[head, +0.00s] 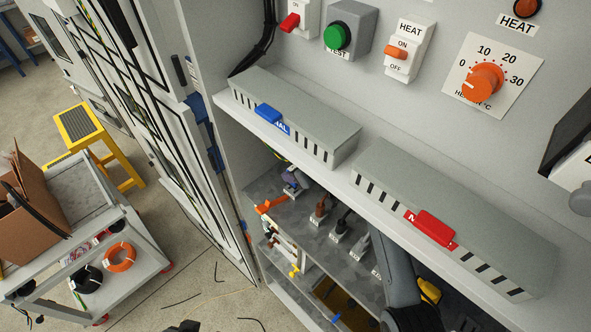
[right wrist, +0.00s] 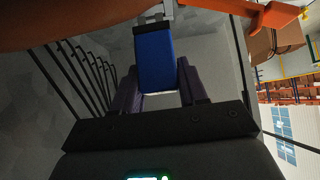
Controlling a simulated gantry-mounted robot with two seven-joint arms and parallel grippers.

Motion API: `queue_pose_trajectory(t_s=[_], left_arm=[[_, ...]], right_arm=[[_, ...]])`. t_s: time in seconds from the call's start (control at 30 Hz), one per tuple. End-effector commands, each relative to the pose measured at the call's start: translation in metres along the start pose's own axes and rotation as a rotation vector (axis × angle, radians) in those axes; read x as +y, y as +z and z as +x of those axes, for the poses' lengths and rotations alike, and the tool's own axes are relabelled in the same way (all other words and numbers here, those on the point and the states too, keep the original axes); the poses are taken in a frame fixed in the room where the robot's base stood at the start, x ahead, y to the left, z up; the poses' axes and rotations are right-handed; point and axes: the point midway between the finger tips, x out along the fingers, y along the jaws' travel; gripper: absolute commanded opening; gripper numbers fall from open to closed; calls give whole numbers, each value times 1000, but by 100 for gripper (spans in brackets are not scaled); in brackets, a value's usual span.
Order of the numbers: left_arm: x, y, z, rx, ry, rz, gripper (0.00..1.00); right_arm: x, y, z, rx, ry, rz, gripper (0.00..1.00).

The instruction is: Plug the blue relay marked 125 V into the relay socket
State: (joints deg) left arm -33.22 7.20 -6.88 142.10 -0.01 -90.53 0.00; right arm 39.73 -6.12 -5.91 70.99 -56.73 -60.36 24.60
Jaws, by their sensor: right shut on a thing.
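In the right wrist view my right gripper (right wrist: 157,85) has its two dark purple fingers shut on a blue block (right wrist: 155,60), which looks like the blue relay. The block has a dark band and grey metal parts at its far end. Its 125 V marking does not show. In the head view my right arm reaches down past the cabinet shelf on the right; its gripper and the relay are hidden there. I cannot make out the relay socket in either view. My left gripper is not identifiable in the head view.
Below are labelled plugs (head: 341,226). A trolley (head: 85,205) stands at left. In the wrist view an orange part (right wrist: 262,17) is close by.

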Motion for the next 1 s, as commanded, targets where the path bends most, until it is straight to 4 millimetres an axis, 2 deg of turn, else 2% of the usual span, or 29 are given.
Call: queue_pose_trajectory(t_s=[0.6, 1.0], left_arm=[[2, -1, -2, 2, 8, -10, 68], [-1, -3, -9, 0, -1, 1, 68]], right_arm=[[0, 0, 0, 0, 0, -1, 10], [0, 0, 0, -1, 0, 0, 10]])
